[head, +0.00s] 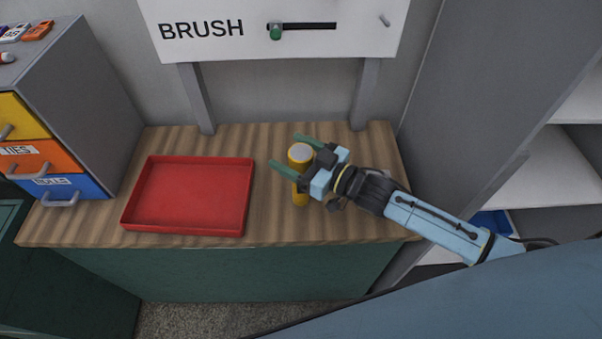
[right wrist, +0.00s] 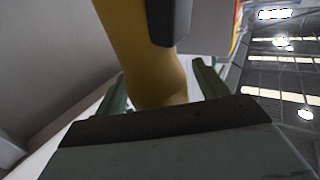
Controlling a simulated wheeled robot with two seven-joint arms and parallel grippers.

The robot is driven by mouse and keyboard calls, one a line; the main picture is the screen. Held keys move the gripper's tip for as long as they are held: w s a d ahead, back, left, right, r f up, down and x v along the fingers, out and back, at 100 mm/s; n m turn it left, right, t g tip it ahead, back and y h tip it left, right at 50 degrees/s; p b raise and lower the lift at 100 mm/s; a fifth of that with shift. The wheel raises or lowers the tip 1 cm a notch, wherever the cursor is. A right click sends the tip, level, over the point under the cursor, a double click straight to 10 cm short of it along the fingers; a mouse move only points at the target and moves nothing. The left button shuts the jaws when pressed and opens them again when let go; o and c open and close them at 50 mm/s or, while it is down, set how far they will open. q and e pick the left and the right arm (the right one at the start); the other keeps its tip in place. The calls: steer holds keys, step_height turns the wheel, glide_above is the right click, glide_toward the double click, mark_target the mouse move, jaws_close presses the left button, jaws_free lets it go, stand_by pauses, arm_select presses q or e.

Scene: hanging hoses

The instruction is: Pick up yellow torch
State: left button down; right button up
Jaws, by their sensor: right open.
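The yellow torch (head: 299,153) stands upright on the wooden worktop, with its pale round end facing up. My right gripper (head: 288,151) comes in from the right and is open, with its green fingers on either side of the torch's upper part. In the right wrist view the torch (right wrist: 150,60) rises large between the two fingers of the gripper (right wrist: 165,85). I cannot tell whether the fingers touch it. The gripper hides part of the torch's body in the head view. My left gripper is not in view.
A red tray (head: 190,196) lies on the worktop (head: 270,222) left of the torch. A drawer cabinet (head: 95,90) stands at the far left. A white board reading BRUSH (head: 210,45) stands behind on grey posts. A tall grey panel (head: 470,90) bounds the right.

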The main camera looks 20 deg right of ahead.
steer(key=c, duration=1.4)
